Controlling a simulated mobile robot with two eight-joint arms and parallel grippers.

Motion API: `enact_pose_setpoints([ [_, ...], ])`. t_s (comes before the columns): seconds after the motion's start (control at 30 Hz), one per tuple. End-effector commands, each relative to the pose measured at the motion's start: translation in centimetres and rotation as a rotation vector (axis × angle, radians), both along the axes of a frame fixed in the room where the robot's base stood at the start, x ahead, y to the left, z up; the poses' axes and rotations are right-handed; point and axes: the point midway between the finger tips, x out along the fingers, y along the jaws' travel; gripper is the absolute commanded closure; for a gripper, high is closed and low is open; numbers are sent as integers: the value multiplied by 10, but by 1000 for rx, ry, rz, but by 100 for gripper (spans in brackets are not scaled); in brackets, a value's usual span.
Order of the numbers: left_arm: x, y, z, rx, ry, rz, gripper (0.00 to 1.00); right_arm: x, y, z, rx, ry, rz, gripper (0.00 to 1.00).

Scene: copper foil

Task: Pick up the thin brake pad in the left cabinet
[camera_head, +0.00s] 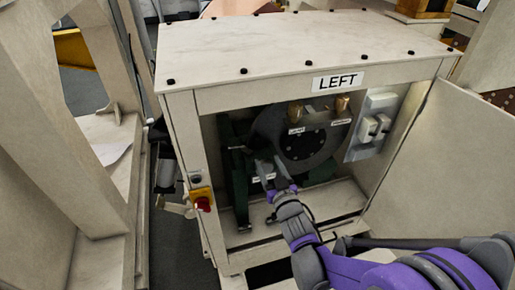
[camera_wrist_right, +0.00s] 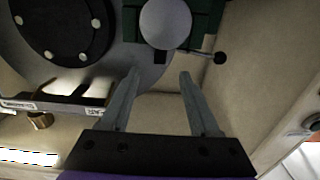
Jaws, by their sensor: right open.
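The left cabinet (camera_head: 300,55), marked LEFT, stands open. Inside is a dark disc (camera_head: 305,140) with bolts; it fills the upper left of the right wrist view (camera_wrist_right: 60,25). One brass knob (camera_wrist_right: 40,122) shows by a dark labelled bar (camera_wrist_right: 60,101) in the right wrist view. I cannot tell which part is the thin brake pad. My right gripper (camera_wrist_right: 160,72) is inside the cabinet, open and empty, in front of the disc's lower left. My left gripper is out of view.
The open door (camera_head: 455,160) is at right. A switch box (camera_head: 374,127) is on the inner right wall. A green frame (camera_head: 234,170) flanks the disc. A red and yellow switch (camera_head: 202,198) is on the front left post. A grey round part (camera_wrist_right: 165,23) lies beyond my fingertips.

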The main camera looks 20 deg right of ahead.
Motion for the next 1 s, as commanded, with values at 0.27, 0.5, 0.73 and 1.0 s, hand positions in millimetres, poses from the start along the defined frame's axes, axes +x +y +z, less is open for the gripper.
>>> enact_pose_setpoints([
  [0.27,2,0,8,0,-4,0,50,41,2,2,0,-1,1,38],
  [0.5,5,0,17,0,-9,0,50,65,4,5,-1,-1,1,38],
  [0.73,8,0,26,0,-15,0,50,95,5,6,-1,0,0,38],
  [1.0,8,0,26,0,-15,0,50,98,5,4,-1,1,0,38],
])
